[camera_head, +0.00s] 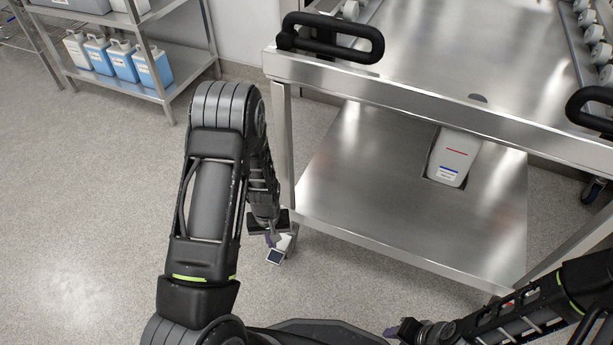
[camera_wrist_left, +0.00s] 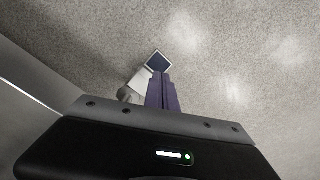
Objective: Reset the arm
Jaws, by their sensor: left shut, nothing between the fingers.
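My left arm comes in from the left and bends down beside the front left corner of the steel cart. My left gripper (camera_head: 272,240) points down there; in the left wrist view its purple fingers (camera_wrist_left: 162,92) are together with nothing between them. A small pale device with a dark square face (camera_head: 274,256) shows just past the fingertips; it also shows in the left wrist view (camera_wrist_left: 158,62). I cannot tell whether it touches the fingers. My right gripper (camera_head: 405,329) is at the bottom edge, mostly cut off, and its jaws are unclear.
The steel cart (camera_head: 420,95) has black handles (camera_head: 332,38) and a lower shelf (camera_head: 400,200) holding a white bottle (camera_head: 454,157). A steel rack (camera_head: 190,68) with blue and white jugs (camera_head: 122,62) stands at the back left. The floor (camera_head: 80,230) at left is clear.

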